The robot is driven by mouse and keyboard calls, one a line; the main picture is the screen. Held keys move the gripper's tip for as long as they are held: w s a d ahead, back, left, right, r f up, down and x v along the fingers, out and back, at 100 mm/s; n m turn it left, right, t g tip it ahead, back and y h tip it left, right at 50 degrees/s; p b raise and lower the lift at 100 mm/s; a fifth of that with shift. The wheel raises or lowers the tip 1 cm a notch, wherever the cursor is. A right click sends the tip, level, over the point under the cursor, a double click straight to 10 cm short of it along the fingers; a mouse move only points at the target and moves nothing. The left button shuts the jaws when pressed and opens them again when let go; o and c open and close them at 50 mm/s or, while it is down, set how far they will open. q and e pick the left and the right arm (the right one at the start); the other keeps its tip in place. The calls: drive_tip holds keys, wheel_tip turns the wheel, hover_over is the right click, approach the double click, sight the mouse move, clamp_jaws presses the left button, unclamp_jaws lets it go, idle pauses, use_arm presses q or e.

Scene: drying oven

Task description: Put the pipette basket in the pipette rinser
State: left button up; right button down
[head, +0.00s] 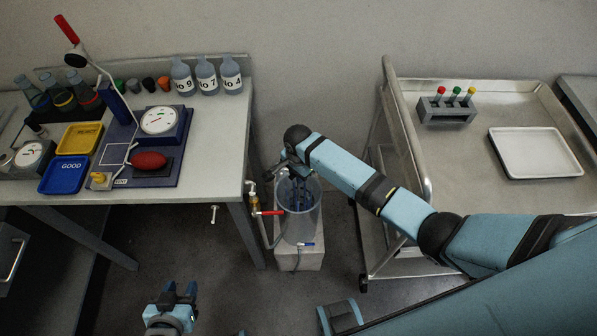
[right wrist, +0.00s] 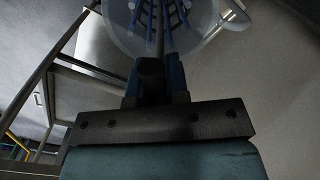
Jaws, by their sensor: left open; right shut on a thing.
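The pipette rinser (head: 312,222) is a clear cylinder standing on a pale block beside the left bench; its round rim (right wrist: 119,40) also shows in the right wrist view. The blue pipette basket (right wrist: 172,22) shows within the rim there, at least partly inside the cylinder; how deep it sits I cannot tell. My right gripper (right wrist: 157,78) is shut on the basket's upright handle, above the rinser. In the head view the right gripper (head: 285,172) and wrist hide much of the basket. My left gripper (head: 179,290) is open and empty, low at the bottom of the view.
A tap with a red lever (head: 269,212) is close at the rinser's left. The bench (head: 210,150) at left carries bottles, trays and a dial instrument. A steel cart (head: 455,160) at right holds a tube rack (head: 446,110) and a white tray (head: 535,153).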

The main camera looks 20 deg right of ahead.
drive_tip(key=shift+f, duration=0.2)
drive_tip(key=c, duration=1.1)
unclamp_jaws()
drive_tip(key=shift+r, duration=0.1)
wheel_tip(320, 180, up, 13)
drive_tip(key=s+a+f+n+t+y, duration=0.1)
drive_tip(key=s+f+n+t+y, duration=0.25)
drive_tip(key=s+f+n, duration=0.45)
drive_tip(key=s+d+r+n+t, duration=0.1)
drive_tip(key=s+d+n+t, duration=0.1)
drive_tip(key=s, duration=0.6)
drive_tip(key=s+d+r+n+t, duration=0.1)
drive_tip(key=s+n+t, duration=0.4)
drive_tip(key=s, duration=0.3)
drive_tip(key=shift+s+d+p, duration=0.35)
drive_tip(key=shift+d+p, duration=0.05)
drive_tip(key=shift+p, duration=0.05)
